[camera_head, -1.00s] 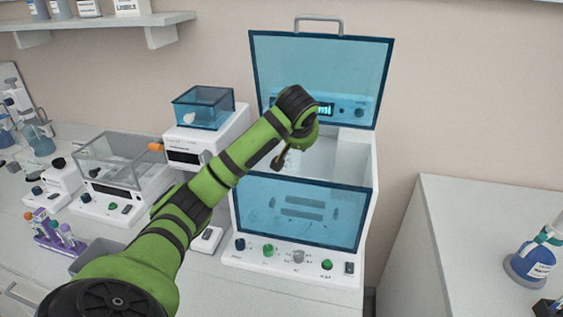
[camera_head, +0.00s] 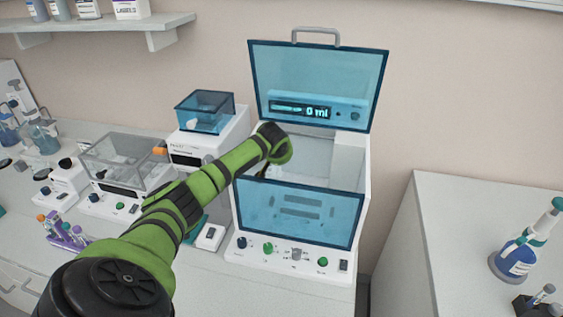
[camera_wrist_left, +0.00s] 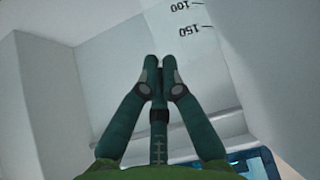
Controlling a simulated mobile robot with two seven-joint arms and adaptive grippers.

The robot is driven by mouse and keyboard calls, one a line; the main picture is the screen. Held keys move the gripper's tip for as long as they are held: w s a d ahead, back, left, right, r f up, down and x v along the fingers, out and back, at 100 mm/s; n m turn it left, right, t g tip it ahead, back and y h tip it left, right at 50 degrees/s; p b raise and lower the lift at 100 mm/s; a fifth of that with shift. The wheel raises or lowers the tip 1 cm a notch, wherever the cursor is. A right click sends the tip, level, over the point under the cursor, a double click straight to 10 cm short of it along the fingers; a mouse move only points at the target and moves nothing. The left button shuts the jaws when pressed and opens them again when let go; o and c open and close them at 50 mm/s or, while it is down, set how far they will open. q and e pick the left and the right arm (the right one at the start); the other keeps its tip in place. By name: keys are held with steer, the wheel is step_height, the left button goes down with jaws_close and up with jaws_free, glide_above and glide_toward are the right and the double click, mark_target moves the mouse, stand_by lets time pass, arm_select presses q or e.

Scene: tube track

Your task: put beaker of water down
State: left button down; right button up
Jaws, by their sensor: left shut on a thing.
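My left arm reaches into the open chamber of a white machine (camera_head: 300,257) with blue see-through covers. My left gripper (camera_head: 263,171) is low behind the front cover, mostly hidden by my arm in the head view. In the left wrist view my gripper (camera_wrist_left: 160,66) has its fingers nearly together, shut on the clear beaker (camera_wrist_left: 196,20). Its upside-down 100 and 150 marks show beyond the fingertips. The beaker's base and water level cannot be made out. My right gripper is not in view.
The raised lid (camera_head: 318,80) stands above the chamber, and the display reads 0 ml. The front cover (camera_head: 300,212) stands before my gripper. Other instruments, including a glass-boxed device (camera_head: 125,160), and a tube rack (camera_head: 68,238) are on the left. A right counter (camera_head: 440,230) holds a blue bottle.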

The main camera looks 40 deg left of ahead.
arm_select(q)
step_height(320, 180, down, 2)
steer(key=shift+f+p, duration=0.2)
steer(key=shift+p, duration=0.1)
steer(key=shift+f, duration=0.3)
steer(key=c, duration=1.4)
jaws_free()
steer(key=shift+r, duration=0.1)
steer(key=shift+b+v, duration=0.8)
steer(key=shift+v, duration=2.95)
steer(key=shift+d, duration=0.1)
